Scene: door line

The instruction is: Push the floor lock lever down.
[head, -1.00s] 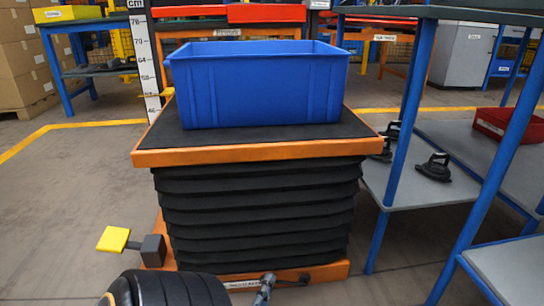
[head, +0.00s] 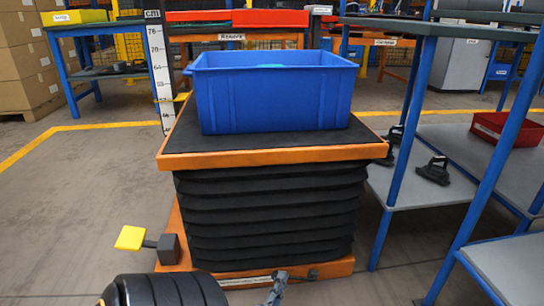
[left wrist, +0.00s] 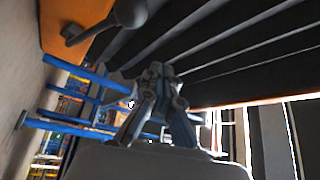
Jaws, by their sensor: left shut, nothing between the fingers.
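A dark lever with a round knob (head: 312,274) shows low on the front of the orange lift-table base (head: 338,267); I take it for the floor lock lever. In the left wrist view a grey lever with a ball end (left wrist: 128,13) sticks out from the orange base (left wrist: 60,28). My left gripper (head: 277,288) is at the bottom of the head view, left of the knob, partly cut off. In the left wrist view the gripper (left wrist: 157,85) is shut and empty, apart from the ball in the picture. My right gripper is not in view.
A yellow pedal (head: 131,238) on a dark block sticks out left of the base. Black bellows (head: 270,215) carry the platform with a blue bin (head: 275,95). A blue-legged shelf (head: 405,195) stands close on the right. The floor (head: 70,200) on the left is clear.

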